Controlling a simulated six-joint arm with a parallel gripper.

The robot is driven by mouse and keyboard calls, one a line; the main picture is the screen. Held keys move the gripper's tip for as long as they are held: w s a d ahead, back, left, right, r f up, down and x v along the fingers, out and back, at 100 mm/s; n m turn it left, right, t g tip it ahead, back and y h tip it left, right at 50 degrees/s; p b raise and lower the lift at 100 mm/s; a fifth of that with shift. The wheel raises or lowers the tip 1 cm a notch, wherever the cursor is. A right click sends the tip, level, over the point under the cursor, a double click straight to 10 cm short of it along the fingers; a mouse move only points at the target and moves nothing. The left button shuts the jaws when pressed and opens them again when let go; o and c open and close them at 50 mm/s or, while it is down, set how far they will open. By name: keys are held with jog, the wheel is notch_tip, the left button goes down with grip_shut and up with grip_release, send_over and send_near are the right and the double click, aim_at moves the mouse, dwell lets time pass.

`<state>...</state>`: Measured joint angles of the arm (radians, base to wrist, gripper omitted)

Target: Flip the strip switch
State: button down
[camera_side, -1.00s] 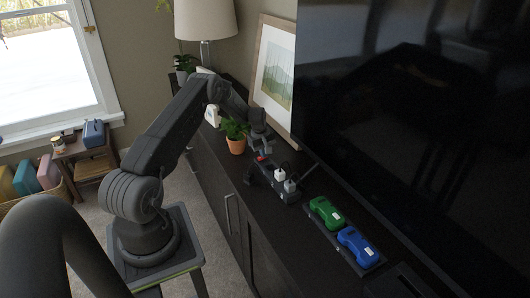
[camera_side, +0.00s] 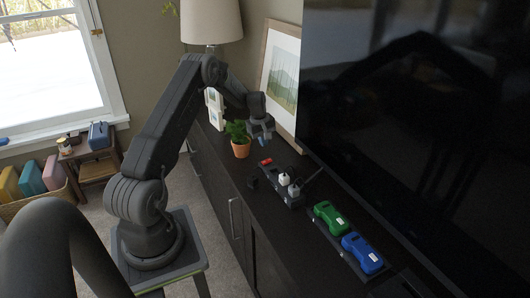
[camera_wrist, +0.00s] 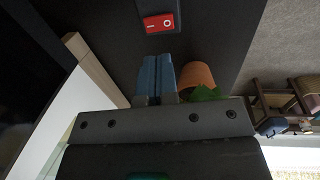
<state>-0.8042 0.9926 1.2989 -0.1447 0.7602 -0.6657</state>
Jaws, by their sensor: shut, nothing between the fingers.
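The dark power strip (camera_side: 295,201) lies on the black cabinet top, with white and grey plugs in it. Its red rocker switch (camera_side: 266,161) is at the end nearest the plant. In the wrist view the red switch (camera_wrist: 159,22) shows white I and O marks; which side is pressed down I cannot tell. My gripper (camera_side: 263,141) is shut and empty, raised above the switch end and apart from it. In the wrist view its blue fingertips (camera_wrist: 157,60) are together and point toward the switch, which is uncovered.
A potted plant in a terracotta pot (camera_side: 241,150) stands close to my gripper. A leaning framed picture (camera_side: 284,80) and the large TV (camera_side: 420,120) back the cabinet.

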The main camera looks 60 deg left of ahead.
notch_tip(320, 180, up, 6)
send_over(266, 161)
jog(key=s, duration=0.2)
jog(key=shift+s+d+f, duration=0.1)
jog(key=shift+w, duration=0.8)
jog(key=f, duration=0.4)
jog(key=w+f, duration=0.1)
jog(key=f, duration=0.4)
jog(key=w+f, duration=0.1)
jog(key=f, duration=0.3)
jog(key=shift+f, duration=0.35)
jog(key=shift+f, duration=0.1)
jog(key=shift+f, duration=0.15)
jog(key=shift+s, duration=0.15)
jog(key=shift+s+r, duration=0.2)
jog(key=shift+s, duration=0.45)
